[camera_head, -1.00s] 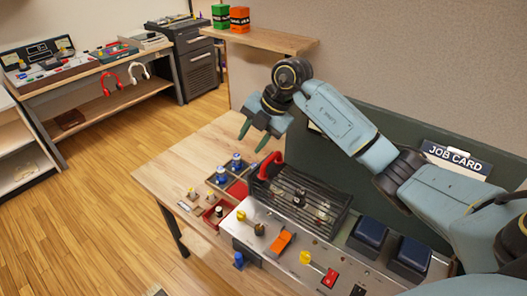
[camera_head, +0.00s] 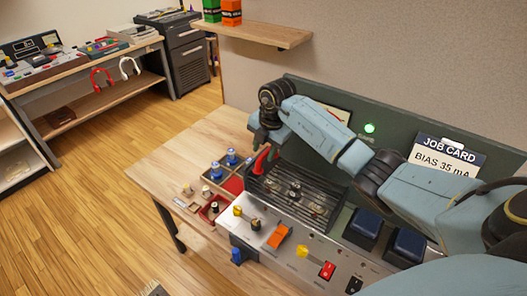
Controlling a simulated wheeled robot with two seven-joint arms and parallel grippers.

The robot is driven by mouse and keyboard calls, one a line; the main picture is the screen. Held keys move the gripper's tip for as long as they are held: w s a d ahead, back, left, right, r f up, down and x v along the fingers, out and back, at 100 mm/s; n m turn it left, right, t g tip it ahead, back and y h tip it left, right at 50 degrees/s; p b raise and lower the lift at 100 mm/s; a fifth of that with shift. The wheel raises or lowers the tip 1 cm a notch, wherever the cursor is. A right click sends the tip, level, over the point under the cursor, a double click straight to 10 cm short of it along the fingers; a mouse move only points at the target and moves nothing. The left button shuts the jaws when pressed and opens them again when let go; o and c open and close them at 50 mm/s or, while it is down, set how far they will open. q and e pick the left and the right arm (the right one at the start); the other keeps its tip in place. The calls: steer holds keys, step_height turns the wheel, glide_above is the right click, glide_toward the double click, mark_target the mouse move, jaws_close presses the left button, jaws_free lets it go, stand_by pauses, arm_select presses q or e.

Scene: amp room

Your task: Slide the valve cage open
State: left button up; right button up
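The valve cage (camera_head: 322,184) is a dark slatted cover on top of the amplifier chassis (camera_head: 281,255), with a few valves (camera_head: 295,190) showing between its bars. A red handle (camera_head: 261,160) stands at its left end. My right gripper (camera_head: 266,143) points down at the red handle, touching or very near it. Its fingers overlap the handle's top, so whether they are closed on it is unclear. My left gripper is out of view.
The job card (camera_head: 448,158) reads "BIAS 35 mA" on the dark back panel, beside a lit green lamp (camera_head: 369,128). Two dark blue blocks (camera_head: 365,225) sit right of the cage. A tray (camera_head: 233,185) with blue-topped parts stands to its left. A shelf (camera_head: 255,34) overhangs behind.

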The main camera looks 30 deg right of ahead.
steer(key=shift+w+f, duration=0.15)
steer(key=shift+f, duration=0.55)
jaws_close()
